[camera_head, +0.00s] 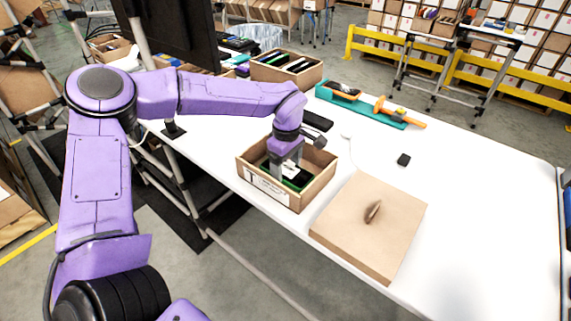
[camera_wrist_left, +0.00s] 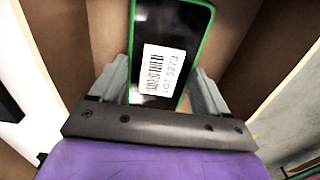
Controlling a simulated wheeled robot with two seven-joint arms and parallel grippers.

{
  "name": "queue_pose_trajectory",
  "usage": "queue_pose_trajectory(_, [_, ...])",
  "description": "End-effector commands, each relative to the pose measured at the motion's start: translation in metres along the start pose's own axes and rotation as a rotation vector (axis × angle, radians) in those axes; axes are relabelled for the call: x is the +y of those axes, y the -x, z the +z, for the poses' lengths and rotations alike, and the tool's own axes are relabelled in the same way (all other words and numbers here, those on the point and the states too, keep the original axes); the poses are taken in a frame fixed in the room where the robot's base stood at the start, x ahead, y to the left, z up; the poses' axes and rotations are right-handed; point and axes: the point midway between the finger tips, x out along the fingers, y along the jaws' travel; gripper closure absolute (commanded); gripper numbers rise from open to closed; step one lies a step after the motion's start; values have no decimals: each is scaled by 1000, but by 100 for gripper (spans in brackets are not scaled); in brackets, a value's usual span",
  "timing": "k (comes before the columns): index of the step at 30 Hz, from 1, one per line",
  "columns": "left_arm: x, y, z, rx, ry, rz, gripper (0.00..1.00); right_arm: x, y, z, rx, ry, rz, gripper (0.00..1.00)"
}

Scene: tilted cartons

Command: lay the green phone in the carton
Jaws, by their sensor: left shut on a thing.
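The carton (camera_head: 313,190) is an open brown box on the white table, near its front edge, with a white label on its front. My left gripper (camera_head: 285,170) points down into it. In the left wrist view the gripper (camera_wrist_left: 158,88) is shut on the green phone (camera_wrist_left: 196,18), one finger at each long side. The phone has a dark face, a green rim and a white barcode label. It lies within the carton walls (camera_wrist_left: 262,45); whether it touches the floor I cannot tell. In the head view the gripper partly hides the phone. My right gripper is not in view.
A flat brown box (camera_head: 345,235) with a dark mark lies right of the carton. A second open carton (camera_head: 318,76) with dark items stands behind. A teal tray (camera_head: 340,98) with orange tools is at the back. A small black object (camera_head: 403,159) lies on the clear right part.

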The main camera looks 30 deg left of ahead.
Motion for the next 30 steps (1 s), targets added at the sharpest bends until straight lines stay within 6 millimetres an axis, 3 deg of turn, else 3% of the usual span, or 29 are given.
queue_pose_trajectory(8, [0, -2, 0, -1, 0, 1, 61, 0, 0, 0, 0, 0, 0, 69])
queue_pose_trajectory(9, [0, -2, 0, 0, 0, 1, 14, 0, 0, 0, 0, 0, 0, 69])
queue_pose_trajectory(11, [0, -2, 0, 0, 0, 1, 0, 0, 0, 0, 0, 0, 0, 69])
queue_pose_trajectory(20, [0, 5, 0, 0, -1, 2, 0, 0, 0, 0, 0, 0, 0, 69])
queue_pose_trajectory(30, [1, 87, 0, 1, 0, 4, 0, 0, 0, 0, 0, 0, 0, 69])
